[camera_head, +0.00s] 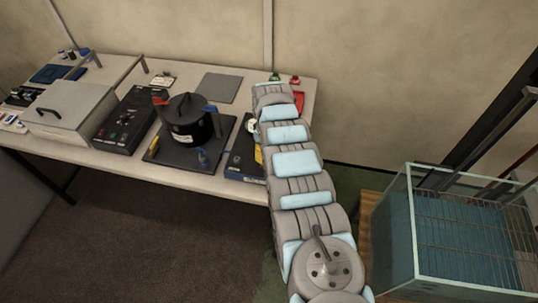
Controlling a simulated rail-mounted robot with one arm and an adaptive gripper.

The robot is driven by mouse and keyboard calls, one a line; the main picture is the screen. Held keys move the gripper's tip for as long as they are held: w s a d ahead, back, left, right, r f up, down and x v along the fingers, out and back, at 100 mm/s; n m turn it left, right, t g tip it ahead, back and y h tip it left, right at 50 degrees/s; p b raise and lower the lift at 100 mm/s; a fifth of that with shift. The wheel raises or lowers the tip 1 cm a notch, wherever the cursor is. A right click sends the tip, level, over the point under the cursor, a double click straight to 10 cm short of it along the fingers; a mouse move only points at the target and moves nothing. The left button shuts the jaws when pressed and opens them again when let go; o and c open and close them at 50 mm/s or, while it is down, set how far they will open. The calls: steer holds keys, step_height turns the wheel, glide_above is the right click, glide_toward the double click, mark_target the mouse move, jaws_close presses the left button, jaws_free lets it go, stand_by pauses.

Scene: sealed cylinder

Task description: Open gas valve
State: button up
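A black sealed cylinder (186,122) with a pale label stands upright on a dark square base plate (171,158) on the table. Colored parts sit around it: a red one (160,101) at upper left, a blue one (209,109) at upper right, a yellow one (154,146) at lower left and another blue one (203,159) at the front. I cannot tell which of these is the gas valve, or how any valve is set. My arm reaches over the table's right end, right of the cylinder and apart from it. My gripper is hidden beyond the arm's far end.
The table (232,182) also holds a black control box (124,122), a grey lidded box (69,108) and a flat grey plate (221,88). A blue-black device (243,158) is partly behind my arm. A glass tank (450,235) stands on the right. Dark floor is clear in front.

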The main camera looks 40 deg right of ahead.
steer(key=n+b, duration=0.1)
steer(key=n, duration=0.1)
steer(key=w+n+b, duration=0.1)
steer(key=n, duration=0.2)
steer(key=shift+a+f, duration=0.1)
steer(key=shift+a, duration=0.1)
stand_by(0.4)
steer(key=o, duration=1.2)
step_height(320, 180, up, 12)
stand_by(0.3)
steer(key=shift+a, duration=0.1)
stand_by(0.4)
